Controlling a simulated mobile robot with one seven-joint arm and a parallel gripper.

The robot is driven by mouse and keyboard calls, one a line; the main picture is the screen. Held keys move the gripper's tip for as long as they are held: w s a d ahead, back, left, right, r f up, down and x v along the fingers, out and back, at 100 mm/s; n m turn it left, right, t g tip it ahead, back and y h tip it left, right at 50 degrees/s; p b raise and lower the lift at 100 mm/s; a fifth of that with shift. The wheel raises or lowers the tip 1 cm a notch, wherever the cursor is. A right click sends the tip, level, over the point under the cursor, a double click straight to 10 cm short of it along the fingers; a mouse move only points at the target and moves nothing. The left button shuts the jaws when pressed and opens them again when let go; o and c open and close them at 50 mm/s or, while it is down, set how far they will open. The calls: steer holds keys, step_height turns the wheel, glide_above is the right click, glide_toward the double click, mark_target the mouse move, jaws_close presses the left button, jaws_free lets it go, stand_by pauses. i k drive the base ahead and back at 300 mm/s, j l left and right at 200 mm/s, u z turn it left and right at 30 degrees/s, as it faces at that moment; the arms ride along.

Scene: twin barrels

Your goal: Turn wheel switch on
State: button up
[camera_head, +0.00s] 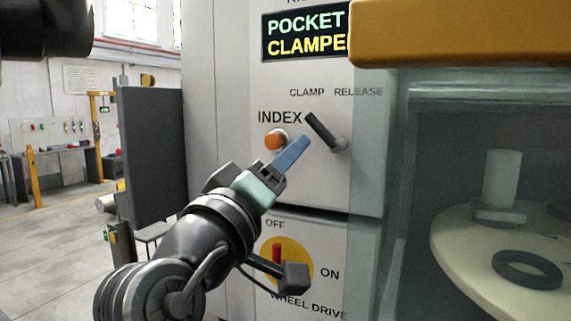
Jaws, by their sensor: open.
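The wheel drive switch is a round yellow plate (297,249) with a red handle (277,254), low on the grey machine panel. The handle stands upright, below the OFF label and left of the ON label. A dark block in front hides the plate's lower right part. My gripper (300,144), with blue fingers, is above the switch in the picture, beside the orange INDEX button (275,140) and the black clamp lever (321,130). The fingers overlap in this view and hold nothing visible. I cannot tell whether they touch the panel.
An orange-topped glass enclosure (460,35) on the right holds a pale round table (455,245) with a white cylinder (501,178) and a dark ring (527,270). A dark upright panel (152,150) stands on the left. Open floor (45,245) lies farther left.

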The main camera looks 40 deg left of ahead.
mark_target(277, 248)
steer(key=k+l, duration=0.2)
steer(key=k, duration=0.3)
steer(key=k+l, duration=0.2)
steer(key=k, duration=0.25)
